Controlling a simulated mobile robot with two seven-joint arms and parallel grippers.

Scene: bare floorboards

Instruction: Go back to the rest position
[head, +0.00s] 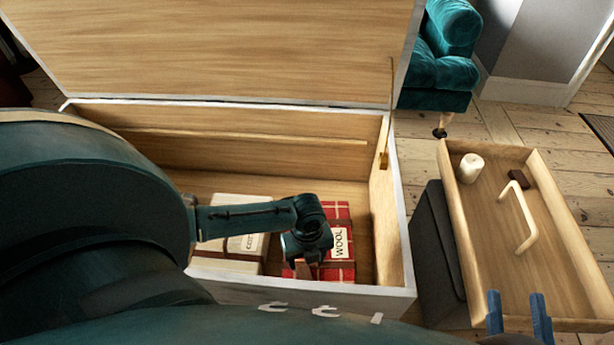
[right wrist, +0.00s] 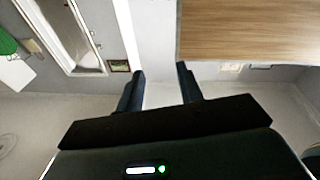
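My right gripper (head: 519,318) shows at the lower right of the head view, its two blue fingers apart with nothing between them, over the near end of a wooden tray (head: 577,249). In the right wrist view the right gripper (right wrist: 161,88) is also open and empty. My left arm comes in from the left across an open wooden chest (head: 250,145). The dark end of that arm, with my left gripper (head: 305,245), is above a red checked package (head: 341,215) marked WOOL. The left fingers cannot be made out, and contact with the package cannot be told.
A pale package (head: 240,247) lies beside the red one in the chest. The chest lid (head: 215,45) stands open. The tray holds a white candle (head: 470,167), a small dark block (head: 519,177) and a pale handle-shaped piece (head: 524,215). A teal armchair (head: 444,60) stands behind.

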